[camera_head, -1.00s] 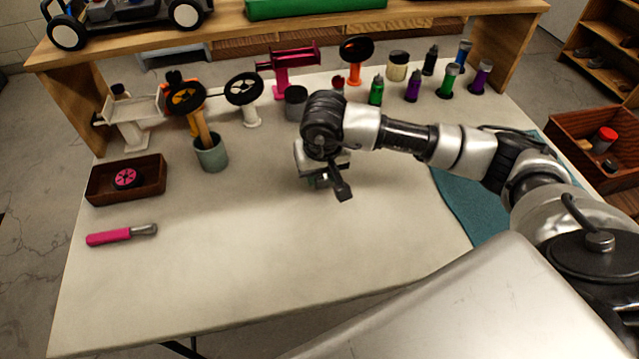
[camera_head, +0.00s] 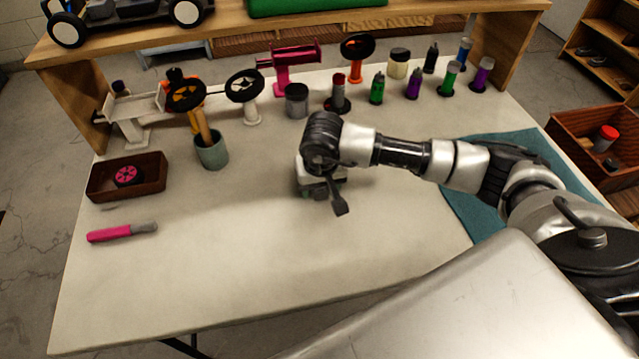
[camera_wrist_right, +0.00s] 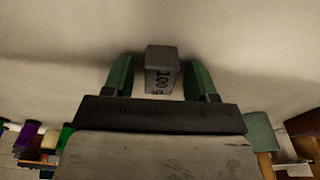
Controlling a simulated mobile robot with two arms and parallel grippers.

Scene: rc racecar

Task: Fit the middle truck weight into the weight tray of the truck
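The fingers are apart, with a gap on each side of the block. In the head view my right gripper (camera_head: 320,190) is low over the middle of the table, and the arm hides most of what is under it. A dark truck (camera_head: 125,14) with black and white wheels is on the wooden shelf at the top left, cut by the frame; its weight tray cannot be made out. My left gripper is not in view.
A wooden box (camera_head: 145,178) with a pink wheel, a pink-handled tool (camera_head: 122,233) and a grey-green cup (camera_head: 212,152) are at left. White and coloured stands and several small bottles (camera_head: 414,84) line the back. The front of the table (camera_head: 210,280) is clear.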

